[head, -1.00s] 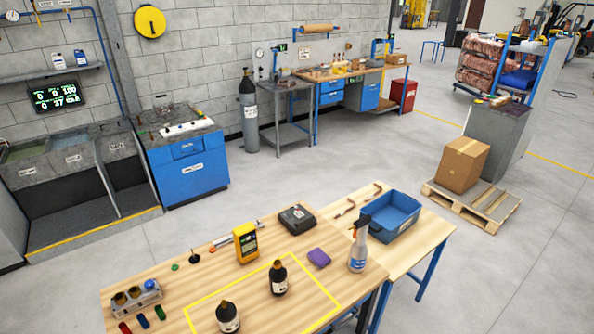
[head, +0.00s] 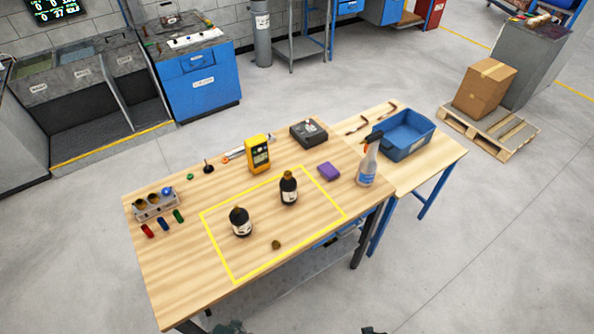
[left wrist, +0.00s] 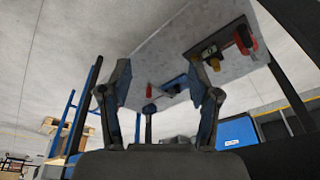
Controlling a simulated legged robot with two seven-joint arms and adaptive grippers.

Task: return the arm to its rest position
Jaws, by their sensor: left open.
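My left gripper (left wrist: 160,85) shows in the left wrist view with its two fingers spread apart and nothing between them. In the head view neither gripper can be made out clearly; only small dark parts show at the bottom edge. The wooden workbench (head: 165,270) fills the middle of the head view. Two dark bottles, one on the left (head: 241,222) and one on the right (head: 288,188), stand upright inside the yellow outline (head: 222,258) on its top. A small brown round piece (head: 276,245) lies in front of them.
A yellow meter (head: 258,153), a black case (head: 308,132), a purple block (head: 328,171) and a spray bottle (head: 367,165) are on the bench. A blue bin (head: 403,135) is on the adjoining table. Open floor (head: 500,230) lies to the right.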

